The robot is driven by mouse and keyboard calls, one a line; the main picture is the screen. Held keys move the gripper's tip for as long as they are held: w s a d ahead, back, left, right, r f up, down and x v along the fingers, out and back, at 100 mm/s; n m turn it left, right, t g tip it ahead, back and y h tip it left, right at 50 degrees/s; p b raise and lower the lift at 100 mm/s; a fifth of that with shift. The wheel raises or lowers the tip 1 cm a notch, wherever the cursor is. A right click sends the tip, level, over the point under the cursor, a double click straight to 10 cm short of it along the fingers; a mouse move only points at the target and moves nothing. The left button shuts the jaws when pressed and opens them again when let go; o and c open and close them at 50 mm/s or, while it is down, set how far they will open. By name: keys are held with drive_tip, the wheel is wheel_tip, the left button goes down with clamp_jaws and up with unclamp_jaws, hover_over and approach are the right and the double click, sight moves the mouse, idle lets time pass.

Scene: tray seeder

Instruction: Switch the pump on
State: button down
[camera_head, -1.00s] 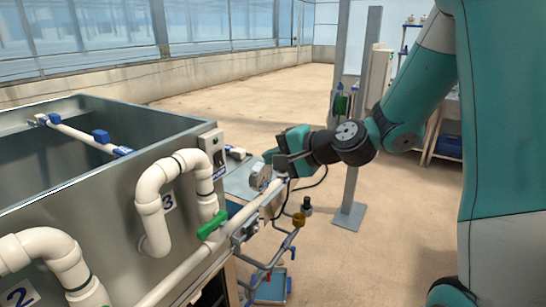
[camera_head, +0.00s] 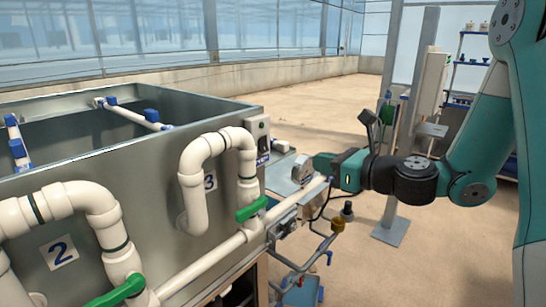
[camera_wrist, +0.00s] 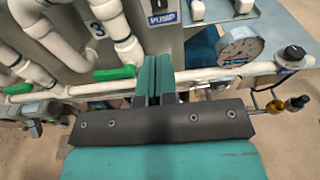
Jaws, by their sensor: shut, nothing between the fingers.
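The pump switch box (camera_head: 257,130) is a small grey box at the top corner of the grey metal tank, with a dark switch on its face. The blue PUMP label (camera_head: 262,160) is below it. The label also shows at the top of the wrist view (camera_wrist: 163,18), where the switch itself is out of frame. My gripper (camera_head: 320,162) is to the right of the box, apart from it. In the wrist view its teal fingers (camera_wrist: 156,68) are together with nothing between them, pointing up the picture toward the tank wall below the label.
White pipes with green valve handles (camera_head: 251,208) run along the tank's front, marked 2 and 3. A round gauge (camera_wrist: 240,47) and a black knob (camera_wrist: 293,53) stand to the right of my fingers. A grey post (camera_head: 410,130) rises behind my arm. Open floor lies beyond the tank.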

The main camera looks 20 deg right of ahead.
drive_tip(key=p+x, duration=0.5)
drive_tip(key=x, duration=0.7)
drive_tip(key=shift+w+a+r, duration=0.15)
drive_tip(key=shift+w+a, duration=0.05)
drive_tip(key=shift+w, duration=0.05)
drive_tip(key=shift+w+a+f, duration=0.2)
drive_tip(key=shift+w+a, duration=0.15)
drive_tip(key=shift+w, duration=0.25)
drive_tip(key=shift+w+p, duration=0.15)
drive_tip(key=shift+p, duration=0.25)
drive_tip(key=shift+f, duration=0.1)
drive_tip(key=b, duration=0.6)
approach(265, 151)
drive_tip(key=s+d+f, duration=0.3)
drive_tip(key=s, duration=0.2)
drive_tip(key=shift+s+d+r, duration=0.1)
drive_tip(key=shift+s+d, duration=0.05)
drive_tip(key=shift+d, duration=0.05)
